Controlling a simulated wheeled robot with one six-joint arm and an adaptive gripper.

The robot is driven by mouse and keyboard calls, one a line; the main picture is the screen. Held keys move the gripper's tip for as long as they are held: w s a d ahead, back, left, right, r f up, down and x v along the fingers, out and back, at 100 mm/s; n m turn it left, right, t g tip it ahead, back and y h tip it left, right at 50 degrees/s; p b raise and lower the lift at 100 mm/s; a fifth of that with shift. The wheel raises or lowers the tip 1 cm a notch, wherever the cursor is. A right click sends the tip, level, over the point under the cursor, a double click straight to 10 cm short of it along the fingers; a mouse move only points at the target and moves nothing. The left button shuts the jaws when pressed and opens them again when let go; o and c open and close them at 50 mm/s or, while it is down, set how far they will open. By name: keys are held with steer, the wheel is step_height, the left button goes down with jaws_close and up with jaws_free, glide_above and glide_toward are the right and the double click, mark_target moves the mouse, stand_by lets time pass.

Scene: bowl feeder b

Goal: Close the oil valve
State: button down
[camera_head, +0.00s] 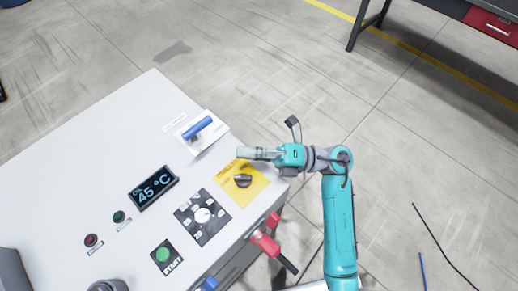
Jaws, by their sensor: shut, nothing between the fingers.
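My gripper (243,153) is shut and empty. It points left above the right edge of the white control panel (92,140), just past the yellow plate (228,191) with a dark rotary knob (243,181). A blue lever handle (198,127) on a white base lies up and left of my fingertips, apart from them. Its label (174,123) is too small to read. A red handle (265,243) sits on the front side of the panel, below my gripper. I cannot tell by any readable label which handle is the oil valve.
The panel also has a display (153,187) reading 45 °C, a black dial plate (202,217), a green START button (163,254), and red (91,240) and green (119,216) buttons. A blue part (210,284) shows at the front edge. Open floor lies behind.

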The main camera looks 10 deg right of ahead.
mark_target(194, 131)
steer(key=x, duration=0.4)
steer(key=shift+a+r, duration=0.1)
steer(key=shift+a, duration=0.25)
steer(key=shift+w+a+r, duration=0.35)
steer(key=shift+w+a, duration=0.05)
steer(key=shift+w, duration=0.2)
steer(key=shift+w+a+r, duration=0.3)
steer(key=shift+w+a, duration=0.1)
steer(key=shift+w, duration=0.25)
steer(key=shift+w+a+r, duration=0.15)
steer(key=shift+w+a, duration=0.1)
steer(key=shift+w, duration=0.15)
steer(key=shift+r, duration=0.1)
